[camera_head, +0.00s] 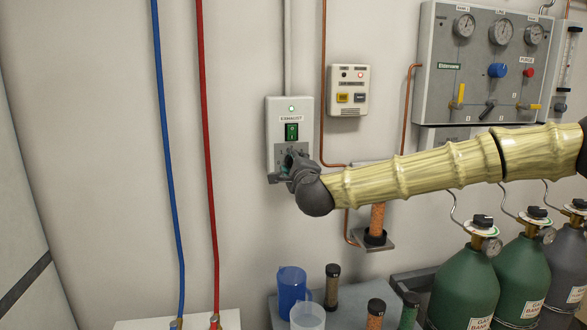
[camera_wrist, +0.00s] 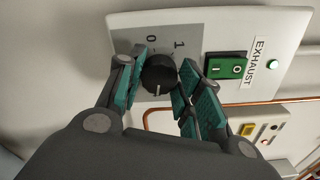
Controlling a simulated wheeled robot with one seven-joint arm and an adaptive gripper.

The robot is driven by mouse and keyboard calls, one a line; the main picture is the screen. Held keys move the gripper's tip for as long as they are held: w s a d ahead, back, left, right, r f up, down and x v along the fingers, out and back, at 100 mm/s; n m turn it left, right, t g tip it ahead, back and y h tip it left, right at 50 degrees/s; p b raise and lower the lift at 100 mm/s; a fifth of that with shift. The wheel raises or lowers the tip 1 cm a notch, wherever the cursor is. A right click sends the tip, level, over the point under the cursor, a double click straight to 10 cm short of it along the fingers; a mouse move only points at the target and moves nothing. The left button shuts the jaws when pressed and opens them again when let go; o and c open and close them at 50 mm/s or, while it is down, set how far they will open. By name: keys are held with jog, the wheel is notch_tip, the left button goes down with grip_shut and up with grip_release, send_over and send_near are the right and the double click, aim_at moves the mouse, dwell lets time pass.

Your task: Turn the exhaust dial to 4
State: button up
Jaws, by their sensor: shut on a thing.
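The exhaust panel (camera_head: 273,118) is a pale wall box with a green switch (camera_head: 292,131) and a lit green lamp; it also shows turned sideways in the wrist view (camera_wrist: 215,28). The exhaust dial (camera_wrist: 158,70) is a round black knob on the panel's grey plate. The numbers 0 and 1 show beside it; the other numbers are hidden, and I cannot tell which number it points to. My gripper (camera_wrist: 164,78) has its teal-padded fingers on both sides of the dial, shut on it. In the head view my gripper (camera_head: 291,166) covers the dial.
A small alarm-like box (camera_head: 348,90) with yellow and dark buttons hangs right of the panel. A copper pipe (camera_head: 323,60) runs between them. Green gas cylinders (camera_head: 465,285) stand lower right. Blue (camera_head: 166,130) and red (camera_head: 207,130) hoses hang left. Bare wall lies between hoses and panel.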

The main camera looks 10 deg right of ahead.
dwell(0.4)
jog(key=o, duration=1)
jog(key=shift+d, duration=0.1)
jog(key=shift+s, duration=0.15)
jog(key=s, duration=1.1)
jog(key=shift+s, duration=0.4)
jog(key=shift+f, duration=0.1)
